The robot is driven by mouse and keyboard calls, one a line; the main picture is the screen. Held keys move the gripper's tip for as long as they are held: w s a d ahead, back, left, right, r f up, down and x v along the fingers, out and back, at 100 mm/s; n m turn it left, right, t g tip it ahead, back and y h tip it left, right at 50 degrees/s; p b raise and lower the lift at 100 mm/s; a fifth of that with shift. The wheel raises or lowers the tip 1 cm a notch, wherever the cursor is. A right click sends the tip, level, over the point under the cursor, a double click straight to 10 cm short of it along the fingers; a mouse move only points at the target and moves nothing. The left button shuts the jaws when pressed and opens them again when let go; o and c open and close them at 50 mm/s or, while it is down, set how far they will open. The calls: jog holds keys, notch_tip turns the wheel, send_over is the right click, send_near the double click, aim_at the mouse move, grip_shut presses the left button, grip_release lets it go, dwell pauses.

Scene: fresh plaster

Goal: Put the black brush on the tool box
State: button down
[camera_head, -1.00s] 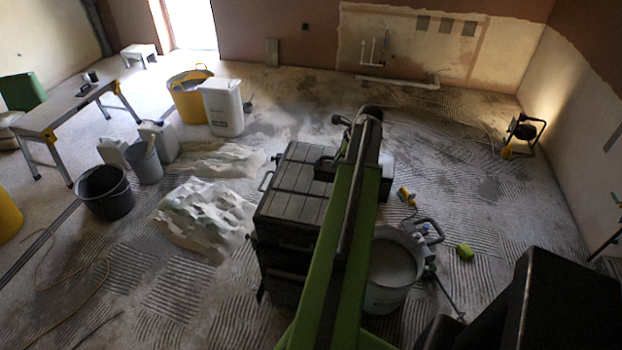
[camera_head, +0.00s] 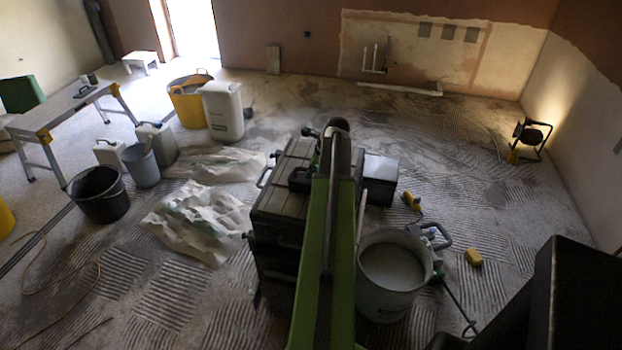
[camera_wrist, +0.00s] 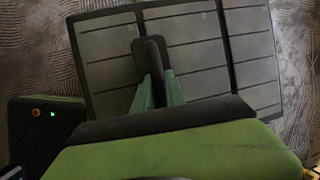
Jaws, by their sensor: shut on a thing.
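The tool box (camera_head: 280,205) is a dark grey box with a ribbed lid, partly hidden behind my arm in the head view. Its panelled lid also fills the upper wrist view (camera_wrist: 185,50). In the wrist view my gripper (camera_wrist: 158,78) is shut on the black brush (camera_wrist: 151,52), a dark, rounded upright shape between the green fingers. Gripper and brush are over the lid. I cannot tell whether the brush touches it. In the head view my arm hides most of the fingers and brush.
A grey bucket (camera_head: 390,268) of pale mix stands close right of the tool box. A yellow block (camera_head: 473,257) lies farther right. A crumpled pale sheet (camera_head: 196,222) lies to the left. A black bucket (camera_head: 100,196) and a work bench (camera_head: 72,108) are farther left.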

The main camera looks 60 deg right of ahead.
jog(key=shift+r, duration=0.1)
jog(key=shift+f, duration=0.2)
jog(key=c, duration=1.4)
grip_release()
jog(key=shift+o, duration=0.2)
jog(key=shift+s+r+p, duration=0.1)
jog(key=shift+r+p, duration=0.4)
jog(key=p+v, duration=1)
jog(key=v, duration=0.1)
jog(key=shift+r, duration=0.15)
jog(key=shift+s, duration=0.15)
